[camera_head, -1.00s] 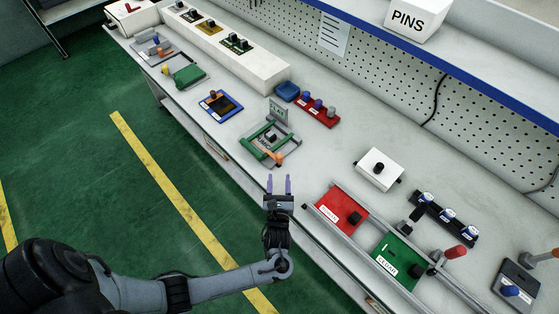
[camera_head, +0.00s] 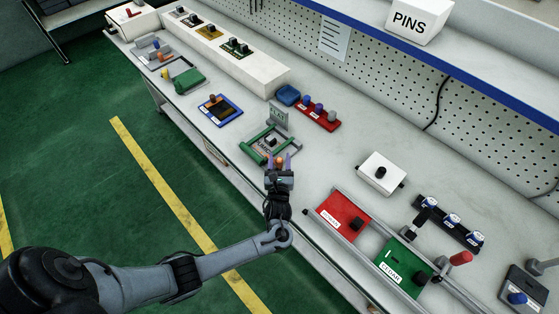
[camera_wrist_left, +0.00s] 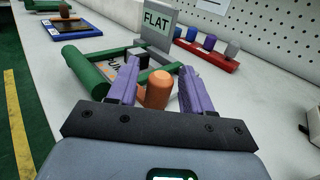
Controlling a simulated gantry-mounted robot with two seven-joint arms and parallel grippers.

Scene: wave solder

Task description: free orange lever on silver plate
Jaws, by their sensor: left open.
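The orange lever (camera_head: 279,161) has a rounded knob at the near corner of a fixture with green bars (camera_head: 259,135) and a grey "FLAT" sign (camera_head: 279,115). The silver-grey plate of this fixture is partly hidden by the bars and my gripper. My left gripper (camera_head: 279,157) is open, with its purple fingers on either side of the orange knob. In the left wrist view the orange lever (camera_wrist_left: 158,90) stands between the two fingers (camera_wrist_left: 157,72), with a visible gap on each side. My right gripper is not in view.
Rails (camera_head: 313,212) carrying red and green plates are to the right. The bench between is clear.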

